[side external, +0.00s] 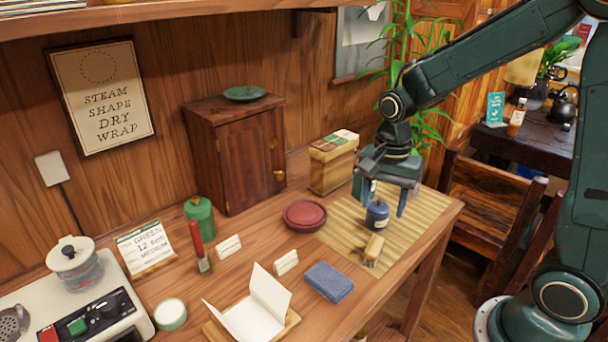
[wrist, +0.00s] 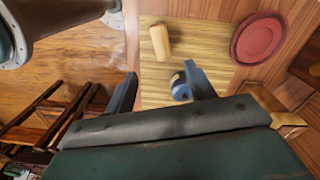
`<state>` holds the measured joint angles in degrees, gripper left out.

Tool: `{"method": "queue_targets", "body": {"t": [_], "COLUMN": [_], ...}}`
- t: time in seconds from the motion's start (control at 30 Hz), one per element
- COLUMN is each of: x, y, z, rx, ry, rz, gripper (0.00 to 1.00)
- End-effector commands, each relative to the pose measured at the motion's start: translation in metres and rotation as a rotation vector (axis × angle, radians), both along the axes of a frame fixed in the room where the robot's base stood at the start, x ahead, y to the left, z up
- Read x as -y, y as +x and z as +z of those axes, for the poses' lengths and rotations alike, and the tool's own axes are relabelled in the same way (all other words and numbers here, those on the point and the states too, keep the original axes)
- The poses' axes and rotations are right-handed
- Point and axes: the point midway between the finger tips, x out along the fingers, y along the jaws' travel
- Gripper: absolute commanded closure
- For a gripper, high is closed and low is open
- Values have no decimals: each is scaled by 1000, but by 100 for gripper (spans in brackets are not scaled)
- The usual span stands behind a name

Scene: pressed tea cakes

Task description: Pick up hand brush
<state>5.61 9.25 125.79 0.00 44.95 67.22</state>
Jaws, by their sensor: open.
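The hand brush (side external: 373,248), a small tan wooden block with darker bristles below, stands on the bamboo mat (side external: 335,236) near its front edge. In the wrist view the brush (wrist: 160,43) shows as a tan block beyond the fingertips, tilted slightly. My gripper (side external: 385,198) is open and empty above the mat, pointing down, behind the brush. A blue jar (side external: 377,216) stands below the fingers; in the wrist view the jar (wrist: 181,90) is partly hidden by the right finger. I cannot tell whether finger and jar touch.
A blue cloth block (side external: 330,282) lies at the table's front. A box with a patterned top (side external: 333,163) stands behind. Bare mat surrounds the brush.

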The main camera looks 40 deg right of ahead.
Motion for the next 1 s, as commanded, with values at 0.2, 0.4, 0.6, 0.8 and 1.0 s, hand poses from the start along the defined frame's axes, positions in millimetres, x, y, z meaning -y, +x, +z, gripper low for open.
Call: {"method": "queue_targets", "body": {"t": [0.2, 0.4, 0.6, 0.8, 1.0], "x": [0, 0, 0, 0, 0], "y": [-1, -1, -1, 0, 0], "z": [-25, -54, -74, -81, -82], "rx": [-4, -5, -3, -1, -1], "ry": [1, 0, 0, 0, 0], "rz": [1, 2, 2, 2, 2], "gripper": [45, 45, 45, 45, 45]}}
